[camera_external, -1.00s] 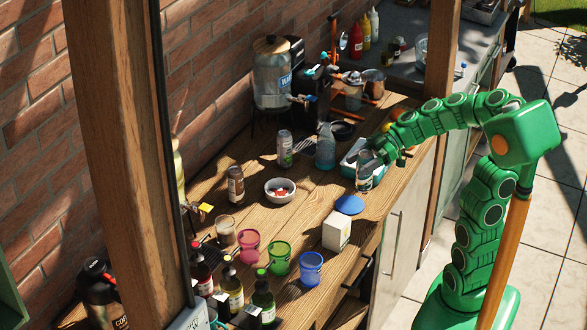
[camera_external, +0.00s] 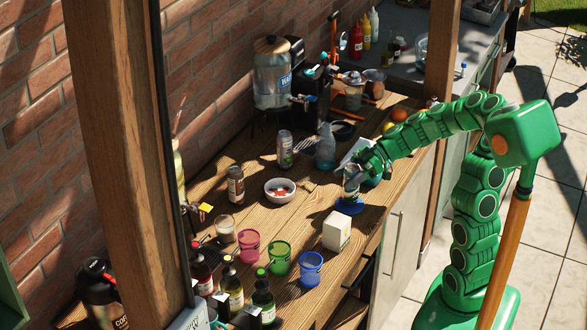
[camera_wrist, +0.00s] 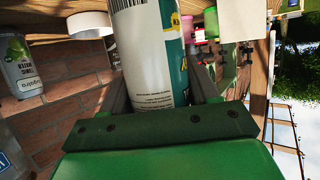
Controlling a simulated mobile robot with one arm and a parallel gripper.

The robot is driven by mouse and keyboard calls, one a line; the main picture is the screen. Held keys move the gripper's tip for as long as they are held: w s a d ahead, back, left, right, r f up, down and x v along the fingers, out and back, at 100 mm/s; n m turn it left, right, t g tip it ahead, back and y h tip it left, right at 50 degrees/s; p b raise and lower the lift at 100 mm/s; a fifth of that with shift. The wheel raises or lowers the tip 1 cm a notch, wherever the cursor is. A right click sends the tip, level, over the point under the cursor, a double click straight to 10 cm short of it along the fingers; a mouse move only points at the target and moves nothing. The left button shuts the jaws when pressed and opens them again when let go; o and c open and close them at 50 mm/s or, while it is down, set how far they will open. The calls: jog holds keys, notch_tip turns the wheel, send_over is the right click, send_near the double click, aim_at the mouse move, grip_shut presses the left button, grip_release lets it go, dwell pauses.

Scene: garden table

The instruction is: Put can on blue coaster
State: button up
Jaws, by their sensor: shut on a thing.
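The blue coaster (camera_external: 350,206) lies on the wooden table near its front edge, beside the white box. My gripper (camera_external: 354,174) is shut on a can (camera_external: 351,186). The can is roughly upright at the coaster, over its back part; I cannot tell whether its base touches it. In the wrist view the can (camera_wrist: 150,55), white with a teal and yellow label, sits between the fingers of my gripper (camera_wrist: 155,88). The coaster is not visible in the wrist view.
A white box (camera_external: 337,231) stands just in front of the coaster. A white bowl (camera_external: 279,190) is to the left. Blue, green and pink cups (camera_external: 311,268) stand nearer the camera. A spray bottle (camera_external: 325,147) and another can (camera_external: 285,149) stand behind.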

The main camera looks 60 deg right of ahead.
jog(key=shift+f, duration=0.65)
jog(key=shift+f, duration=0.1)
jog(key=o, duration=1.2)
jog(key=shift+o, duration=0.2)
jog(key=v, duration=1.2)
